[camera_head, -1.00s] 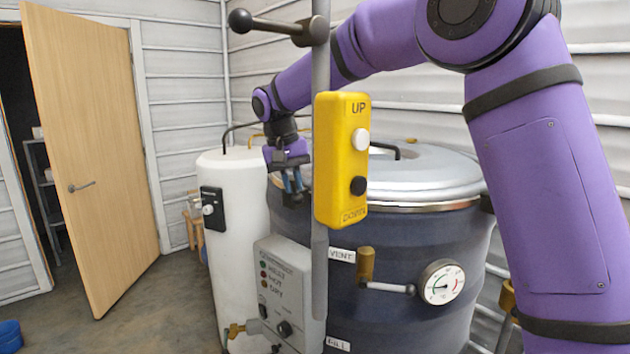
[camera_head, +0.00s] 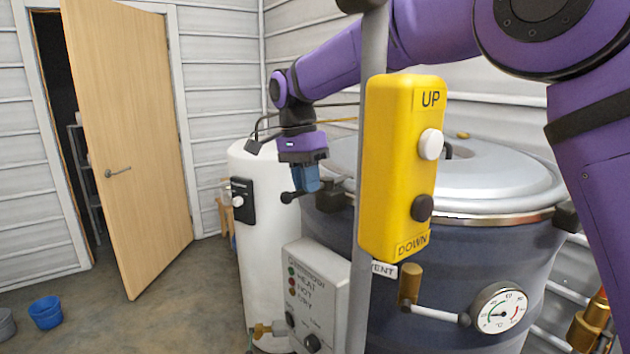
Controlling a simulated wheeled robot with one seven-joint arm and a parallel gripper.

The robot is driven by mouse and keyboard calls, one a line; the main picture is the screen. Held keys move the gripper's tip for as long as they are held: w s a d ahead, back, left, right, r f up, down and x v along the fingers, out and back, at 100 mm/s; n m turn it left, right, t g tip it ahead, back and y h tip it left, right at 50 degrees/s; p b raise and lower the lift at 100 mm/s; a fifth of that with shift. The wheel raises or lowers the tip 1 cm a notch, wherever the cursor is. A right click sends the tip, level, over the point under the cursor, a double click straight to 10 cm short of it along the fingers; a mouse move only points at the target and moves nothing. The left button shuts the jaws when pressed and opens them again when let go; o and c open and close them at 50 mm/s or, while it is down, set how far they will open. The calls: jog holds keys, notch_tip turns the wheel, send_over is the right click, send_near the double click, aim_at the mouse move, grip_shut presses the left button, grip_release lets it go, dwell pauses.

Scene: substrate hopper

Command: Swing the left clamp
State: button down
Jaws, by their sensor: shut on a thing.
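The left clamp (camera_head: 334,195) is a dark fitting at the left edge of the lid on the dark blue vessel (camera_head: 470,262). Its handle ends in a black ball knob (camera_head: 287,197) pointing out left, away from the vessel wall. My gripper (camera_head: 306,182) is shut on the clamp handle from above, its blue fingers partly hiding it. The grey lid (camera_head: 470,185) lies on the vessel. A second dark clamp (camera_head: 566,216) shows at the rim's right side. The yellow UP/DOWN box partly hides the lid and vessel.
The yellow control box (camera_head: 400,165) on a grey post stands close in front. A white tank (camera_head: 262,270) and grey panel (camera_head: 318,290) stand left of the vessel. A gauge (camera_head: 498,309) and vent handle (camera_head: 437,313) stick out in front.

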jog(key=shift+w+a+m, duration=0.2)
jog(key=shift+w+m, duration=0.05)
jog(key=shift+m, duration=0.25)
jog(key=c, duration=1.1)
grip_release()
jog(key=r, duration=0.5)
jog(key=w+a+r, duration=0.1)
jog(key=r, duration=0.1)
jog(key=shift+r, duration=0.2)
